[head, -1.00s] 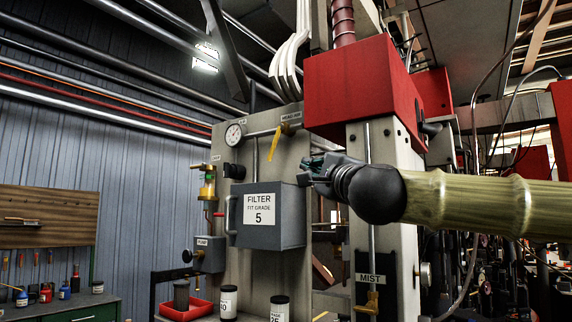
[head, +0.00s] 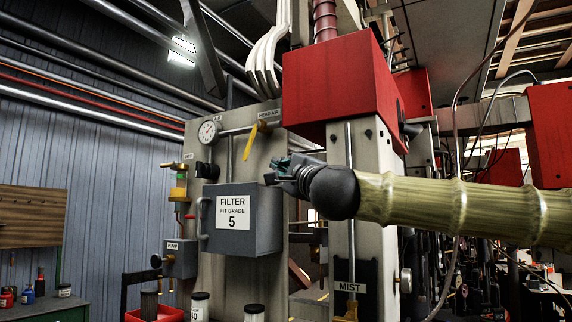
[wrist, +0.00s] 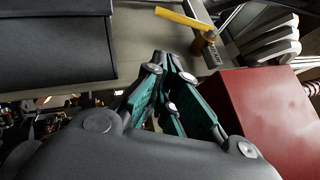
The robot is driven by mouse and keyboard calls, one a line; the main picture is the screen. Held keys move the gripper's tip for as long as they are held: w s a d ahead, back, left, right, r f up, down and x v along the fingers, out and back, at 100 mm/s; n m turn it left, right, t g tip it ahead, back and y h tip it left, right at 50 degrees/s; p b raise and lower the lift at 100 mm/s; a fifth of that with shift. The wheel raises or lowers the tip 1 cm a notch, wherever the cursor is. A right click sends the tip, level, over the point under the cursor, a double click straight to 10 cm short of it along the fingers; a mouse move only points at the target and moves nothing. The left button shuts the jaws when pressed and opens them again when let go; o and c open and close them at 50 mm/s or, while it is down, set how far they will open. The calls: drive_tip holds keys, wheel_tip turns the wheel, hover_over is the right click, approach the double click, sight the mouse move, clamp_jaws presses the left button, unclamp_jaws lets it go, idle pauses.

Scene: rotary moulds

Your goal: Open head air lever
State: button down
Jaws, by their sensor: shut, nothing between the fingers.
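The head air lever (head: 250,142) is a yellow handle on the horizontal pipe at the top of the grey panel, beside the HEAD AIR label (head: 269,115). It hangs down, slightly tilted. In the wrist view the lever (wrist: 182,20) shows at the top, beyond the fingertips. My gripper (head: 277,168) is shut and empty, to the right of and below the lever, apart from it. In the wrist view the gripper (wrist: 167,60) has its fingertips together and pointing towards the panel.
A grey filter box (head: 262,235) juts out below the lever. A red housing (head: 340,85) stands just above and right of my gripper. A pressure gauge (head: 209,130) sits left on the same pipe. The space between gripper and lever looks clear.

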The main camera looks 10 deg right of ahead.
sight(251, 142)
drive_tip(key=p+x, duration=0.2)
drive_tip(key=x, duration=0.4)
drive_tip(key=shift+w, duration=0.1)
drive_tip(key=shift+w+a+r+p, duration=0.2)
drive_tip(key=shift+w+a+p, duration=0.05)
drive_tip(key=shift+a, duration=0.3)
drive_tip(key=shift+w+a+r+p, duration=0.2)
drive_tip(key=shift+a+r+p, duration=0.05)
drive_tip(key=shift+a, duration=0.3)
drive_tip(key=shift+w+a+r+p, duration=0.2)
drive_tip(key=shift+w+a+p, duration=0.05)
drive_tip(key=shift+a, duration=0.25)
drive_tip(key=shift+a, duration=0.1)
